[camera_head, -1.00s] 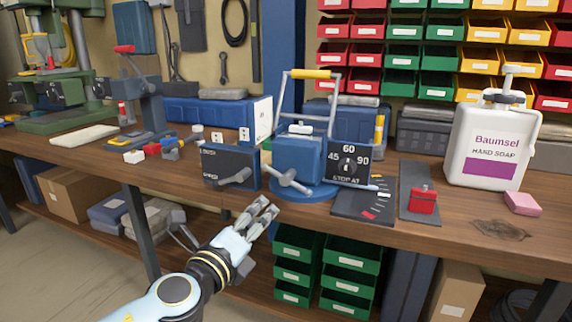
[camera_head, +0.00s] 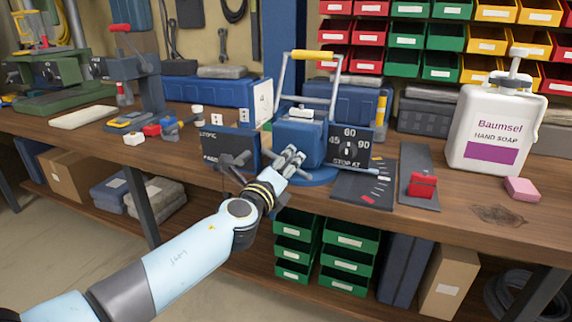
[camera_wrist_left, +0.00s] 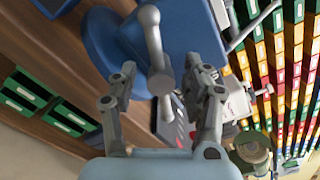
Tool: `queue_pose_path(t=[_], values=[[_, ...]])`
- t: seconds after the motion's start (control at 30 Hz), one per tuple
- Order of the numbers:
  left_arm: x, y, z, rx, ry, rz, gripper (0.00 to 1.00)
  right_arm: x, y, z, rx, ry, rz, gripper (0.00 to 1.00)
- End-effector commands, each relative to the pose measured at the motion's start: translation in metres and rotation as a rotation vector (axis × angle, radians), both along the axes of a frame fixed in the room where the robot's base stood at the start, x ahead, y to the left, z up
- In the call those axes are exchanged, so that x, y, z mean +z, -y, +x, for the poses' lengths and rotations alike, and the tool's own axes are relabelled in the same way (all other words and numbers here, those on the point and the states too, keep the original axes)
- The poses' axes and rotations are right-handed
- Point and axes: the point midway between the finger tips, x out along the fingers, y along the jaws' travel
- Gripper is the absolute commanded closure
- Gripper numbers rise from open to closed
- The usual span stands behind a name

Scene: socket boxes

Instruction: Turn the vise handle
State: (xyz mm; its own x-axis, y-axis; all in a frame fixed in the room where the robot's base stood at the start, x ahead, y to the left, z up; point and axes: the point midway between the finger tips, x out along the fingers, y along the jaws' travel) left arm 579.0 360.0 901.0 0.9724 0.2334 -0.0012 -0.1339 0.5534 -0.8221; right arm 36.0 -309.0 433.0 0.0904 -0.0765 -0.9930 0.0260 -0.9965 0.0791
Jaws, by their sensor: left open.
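The blue vise (camera_head: 299,138) stands on a round blue base at the bench's front edge. In the head view my left gripper (camera_head: 291,158) is in front of it and hides most of its handle. The left wrist view shows the grey vise handle (camera_wrist_left: 153,38) as a bar with a rounded end, crossing a round hub (camera_wrist_left: 160,82). My left gripper (camera_wrist_left: 161,70) is open, with one finger on each side of the hub and bar. Whether the fingers touch the handle I cannot tell. My right gripper is not in view.
A dark box with a lever (camera_head: 225,148) stands left of the vise. A dial box (camera_head: 350,150) and a red block (camera_head: 422,186) are on the right. A soap bottle (camera_head: 494,125) stands farther right. Green drawers (camera_head: 348,252) sit under the wooden bench (camera_head: 450,217).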

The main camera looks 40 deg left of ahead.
Motion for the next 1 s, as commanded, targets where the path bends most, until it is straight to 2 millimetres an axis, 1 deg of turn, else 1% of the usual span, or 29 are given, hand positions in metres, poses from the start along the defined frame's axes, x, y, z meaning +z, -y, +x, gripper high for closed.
queue_pose_path(t=[0.27,0.37,0.6,0.67,0.87,1.0], values=[[0.000,-0.001,0.003,0.000,0.000,0.000,0.52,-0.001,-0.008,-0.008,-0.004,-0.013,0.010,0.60],[0.000,-0.001,0.002,0.000,0.000,0.000,0.62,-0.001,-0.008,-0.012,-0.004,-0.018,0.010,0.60],[0.000,-0.001,0.002,0.000,0.000,0.000,0.93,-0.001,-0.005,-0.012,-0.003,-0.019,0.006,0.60],[0.000,-0.001,0.002,0.000,0.000,0.000,1.00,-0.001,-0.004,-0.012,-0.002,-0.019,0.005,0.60],[-0.001,-0.001,0.002,0.000,0.009,-0.031,1.00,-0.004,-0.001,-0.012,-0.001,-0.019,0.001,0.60],[-0.003,-0.001,0.002,0.000,0.041,-0.165,1.00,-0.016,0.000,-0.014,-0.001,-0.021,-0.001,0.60]])
